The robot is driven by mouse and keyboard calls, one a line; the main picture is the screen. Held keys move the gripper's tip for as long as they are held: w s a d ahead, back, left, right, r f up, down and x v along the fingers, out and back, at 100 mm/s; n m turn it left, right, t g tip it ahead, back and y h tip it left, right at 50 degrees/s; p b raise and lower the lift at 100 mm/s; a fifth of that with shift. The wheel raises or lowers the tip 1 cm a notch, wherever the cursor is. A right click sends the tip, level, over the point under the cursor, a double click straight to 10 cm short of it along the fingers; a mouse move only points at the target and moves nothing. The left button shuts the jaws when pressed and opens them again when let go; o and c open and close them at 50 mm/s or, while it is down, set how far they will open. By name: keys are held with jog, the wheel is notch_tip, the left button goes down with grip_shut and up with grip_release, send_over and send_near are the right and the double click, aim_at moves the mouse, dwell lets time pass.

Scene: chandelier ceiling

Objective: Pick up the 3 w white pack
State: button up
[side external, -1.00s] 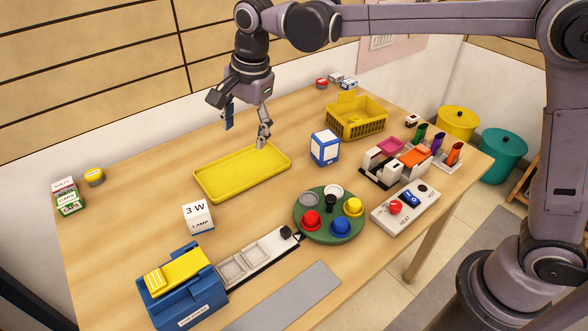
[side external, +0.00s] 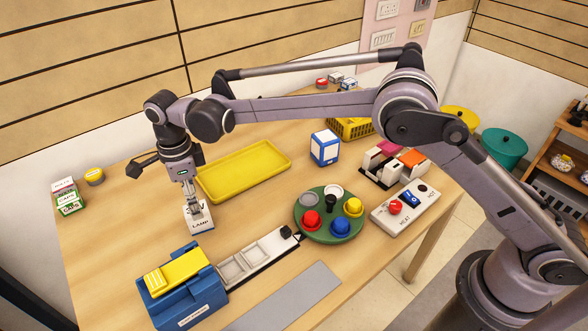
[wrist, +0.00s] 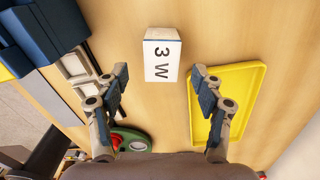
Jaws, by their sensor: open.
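The white pack marked "3 W" and "LAMP" (side external: 199,222) stands on the table between the blue box and the yellow tray. In the side view my gripper (side external: 192,205) is right over it and hides its top. In the wrist view the pack (wrist: 162,60) shows its "3 W" face, between and ahead of the two fingertips. My gripper (wrist: 160,78) is open, with a finger on each side and visible gaps to the pack. I cannot tell its exact height above the pack from the side view.
A yellow tray (side external: 205,188) lies behind the pack. A blue box with a yellow top (side external: 188,299) stands in front. A green turntable with coloured knobs (side external: 329,236) and a white-blue box (side external: 324,148) are to the right. Small cartons (side external: 68,197) stand far left.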

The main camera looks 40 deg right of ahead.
jog(key=shift+w+f, duration=0.1)
jog(key=shift+f, duration=3.25)
jog(key=c, duration=1.2)
